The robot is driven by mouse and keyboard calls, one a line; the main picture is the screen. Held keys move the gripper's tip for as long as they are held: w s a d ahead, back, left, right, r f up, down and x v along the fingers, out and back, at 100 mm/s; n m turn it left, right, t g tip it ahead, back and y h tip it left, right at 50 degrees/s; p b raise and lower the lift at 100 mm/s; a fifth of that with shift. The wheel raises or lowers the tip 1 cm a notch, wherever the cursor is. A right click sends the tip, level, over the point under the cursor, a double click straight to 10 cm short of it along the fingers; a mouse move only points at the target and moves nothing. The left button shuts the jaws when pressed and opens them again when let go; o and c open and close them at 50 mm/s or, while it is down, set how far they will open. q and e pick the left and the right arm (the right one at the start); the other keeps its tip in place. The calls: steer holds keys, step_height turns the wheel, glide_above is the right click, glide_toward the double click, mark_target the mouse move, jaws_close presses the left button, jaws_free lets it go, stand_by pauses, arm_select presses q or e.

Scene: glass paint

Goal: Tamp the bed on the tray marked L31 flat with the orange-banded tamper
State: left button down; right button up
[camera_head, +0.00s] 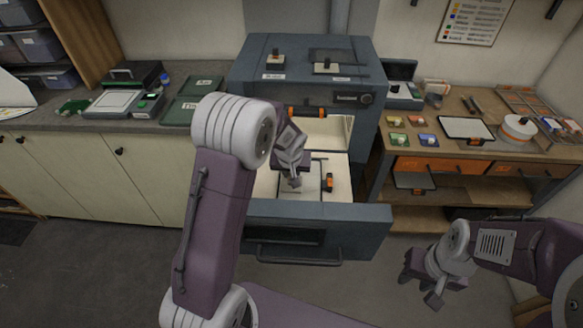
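A blue-grey cabinet (245,85) stands in the middle, its front opening lit and its drawer (350,225) pulled out. No L31 mark is readable. My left gripper (293,181) is over the drawer's left part; its fingers are too small and overlapped to judge. A round white piece with a dark knob and orange band (518,127), possibly the tamper, is on the right bench. My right gripper (420,286) is open and empty over the floor, in front of the bench.
Two small dark-knobbed pieces (275,61) sit on the cabinet top. Green labelled trays (193,112) and a scale (114,103) are on the left counter. The right bench (460,148) holds a white board (465,128) and small coloured pieces; a dark-topped tray (414,181) projects below it.

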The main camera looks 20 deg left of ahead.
arm_select(q)
steer(key=shift+w+f, duration=0.2)
steer(key=shift+f, duration=0.2)
steer(key=f+b, duration=0.4)
steer(key=shift+s+f, duration=0.2)
steer(key=shift+f, duration=0.05)
steer(key=d, duration=0.1)
steer(key=w+d, duration=0.1)
steer(key=d, duration=0.3)
steer(key=shift+w+d+r, duration=0.1)
steer(key=shift+w+r, duration=0.05)
steer(key=shift+w, duration=0.25)
steer(key=w+p, duration=0.1)
steer(key=w, duration=0.1)
steer(key=w+a+p, duration=0.1)
steer(key=w+p, duration=0.1)
steer(key=w+a+p, duration=0.1)
steer(key=w+p, duration=0.1)
steer(key=w, duration=0.1)
steer(key=shift+w+a+r, duration=0.1)
steer(key=shift+r, duration=0.25)
steer(key=w, duration=0.3)
steer(key=w+a+p, duration=0.1)
steer(key=shift+w+a+f, duration=0.1)
steer(key=shift+w+f, duration=0.15)
steer(key=shift+f, duration=0.05)
steer(key=shift+f+b, duration=0.15)
steer(key=shift+b, duration=0.15)
steer(key=shift+f, duration=0.2)
